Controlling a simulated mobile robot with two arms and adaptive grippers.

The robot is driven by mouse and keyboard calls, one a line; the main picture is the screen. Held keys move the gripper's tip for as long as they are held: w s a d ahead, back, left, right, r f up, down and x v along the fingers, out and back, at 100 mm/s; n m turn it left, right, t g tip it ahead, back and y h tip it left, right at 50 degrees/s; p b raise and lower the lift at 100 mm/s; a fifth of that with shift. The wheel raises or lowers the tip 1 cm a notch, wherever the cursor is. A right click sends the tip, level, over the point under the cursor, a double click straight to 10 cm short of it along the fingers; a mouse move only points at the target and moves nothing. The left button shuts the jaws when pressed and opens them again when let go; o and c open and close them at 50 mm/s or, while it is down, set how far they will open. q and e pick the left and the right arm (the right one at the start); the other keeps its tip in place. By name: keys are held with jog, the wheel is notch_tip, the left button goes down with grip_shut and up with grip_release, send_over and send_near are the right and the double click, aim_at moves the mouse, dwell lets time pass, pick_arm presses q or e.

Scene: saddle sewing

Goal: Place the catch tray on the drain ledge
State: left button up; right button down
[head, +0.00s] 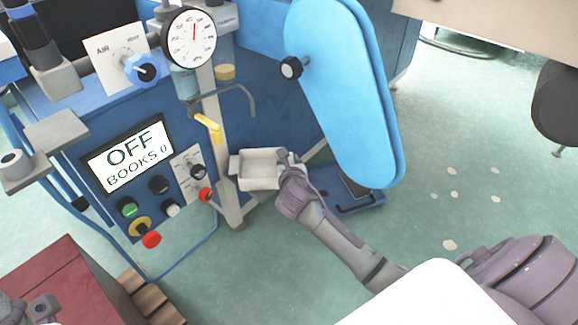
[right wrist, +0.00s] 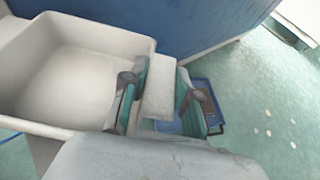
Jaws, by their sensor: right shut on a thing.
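The white catch tray (head: 259,163) is a shallow open box, empty inside, in front of the blue machine beside its pale post. It also fills the left of the right wrist view (right wrist: 75,85). My right gripper (head: 287,163) is at the tray's right end. In the right wrist view, its fingers (right wrist: 160,80) are closed around the tray's pale tab. A pale piece at the tray's left may be the drain ledge; I cannot tell whether the tray rests on it. Part of my left gripper (head: 35,308) shows at the bottom left corner; its jaws are unclear.
A yellow-handled valve (head: 209,124) and a gauge (head: 190,38) are on the machine above the tray. A large blue guard (head: 345,95) stands close on the right. A blue pedal (head: 352,192) lies below on the floor. A red box (head: 65,285) is at lower left.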

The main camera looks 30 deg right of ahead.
jog(key=shift+r, duration=0.15)
jog(key=c, duration=0.9)
grip_release()
jog(key=shift+o, duration=0.2)
